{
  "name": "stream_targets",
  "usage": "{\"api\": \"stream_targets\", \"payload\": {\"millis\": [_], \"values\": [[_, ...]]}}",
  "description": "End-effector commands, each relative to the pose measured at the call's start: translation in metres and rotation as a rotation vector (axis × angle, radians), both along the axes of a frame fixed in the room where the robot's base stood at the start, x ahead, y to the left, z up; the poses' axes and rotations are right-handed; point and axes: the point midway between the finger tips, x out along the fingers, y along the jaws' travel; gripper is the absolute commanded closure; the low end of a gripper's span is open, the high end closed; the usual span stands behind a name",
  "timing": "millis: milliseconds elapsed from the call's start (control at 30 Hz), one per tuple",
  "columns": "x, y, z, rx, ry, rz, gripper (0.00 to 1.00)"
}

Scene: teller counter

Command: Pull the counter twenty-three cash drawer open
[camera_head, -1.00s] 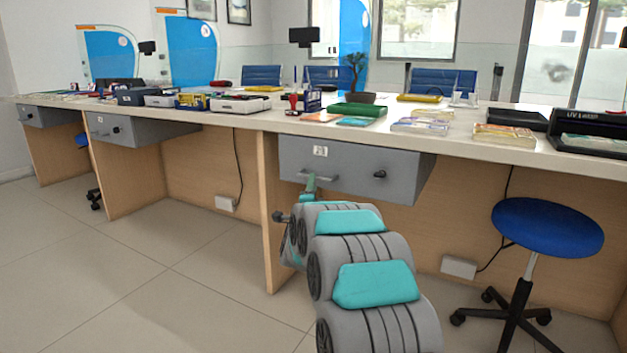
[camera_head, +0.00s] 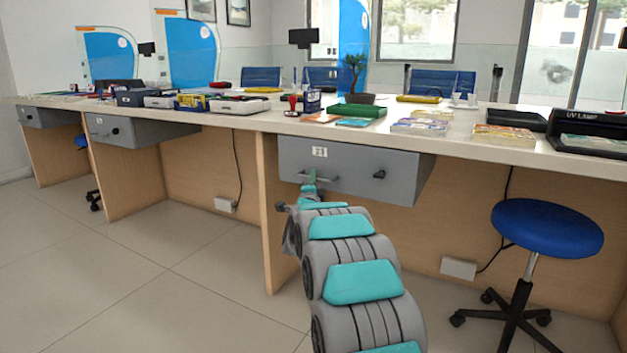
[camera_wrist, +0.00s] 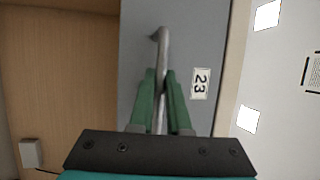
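The counter twenty-three cash drawer (camera_head: 345,163) is a grey box under the counter, with a "23" label, a bar handle and a dark lock knob on its front. It shows no visible gap from being pulled out. In the wrist view the drawer front (camera_wrist: 205,40) stands upright in the picture, with the label (camera_wrist: 199,83) right of the handle. My gripper (camera_head: 309,187) is at the handle's left part. In the wrist view the green fingers of my gripper (camera_wrist: 160,88) lie on both sides of the metal handle (camera_wrist: 160,45) and look closed on it.
A blue stool (camera_head: 547,228) stands on the right. A wooden panel (camera_head: 272,215) is just left of the drawer. Another grey drawer (camera_head: 140,130) is further left. Trays, notes and a plant cover the counter top (camera_head: 255,122). The floor at left is clear.

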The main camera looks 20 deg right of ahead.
Motion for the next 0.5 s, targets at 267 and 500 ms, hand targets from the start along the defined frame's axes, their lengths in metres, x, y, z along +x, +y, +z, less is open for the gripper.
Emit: {"api": "stream_targets", "payload": {"millis": [267, 500], "values": [[0.0001, 0.0, -0.0008, 0.001, 0.002, 0.0, 1.0], [0.0001, 0.0001, -0.0012, 0.001, 0.002, 0.0, 1.0]]}}
